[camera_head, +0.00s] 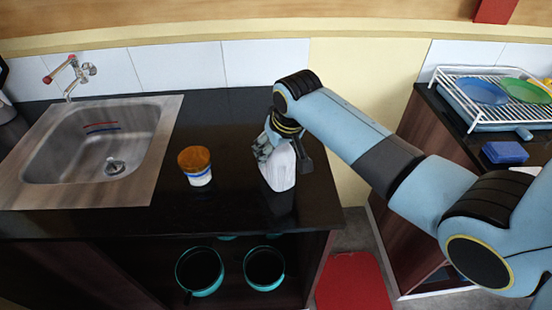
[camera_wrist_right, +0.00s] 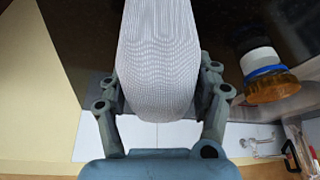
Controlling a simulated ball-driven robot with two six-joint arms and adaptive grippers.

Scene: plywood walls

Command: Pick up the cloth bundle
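The cloth bundle (camera_head: 279,168) is a pale grey-white, upright, rounded shape near the right end of the black counter. My right gripper (camera_head: 279,146) comes down on it from above, its fingers partly hidden by the arm and the bundle. In the right wrist view the bundle (camera_wrist_right: 158,62) shows a fine woven surface and fills the space between the fingers of the gripper (camera_wrist_right: 160,100), which press close on both sides. I cannot tell whether its base touches the counter. My left gripper is not in view.
A jar with a brown-orange lid (camera_head: 196,165) stands left of the bundle; a steel sink (camera_head: 60,190) lies farther left. Teal-rimmed pots (camera_head: 200,271) sit on the shelf below. A dish rack (camera_head: 490,122) and blue box (camera_head: 505,152) are on the right counter. Counter around the jar is clear.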

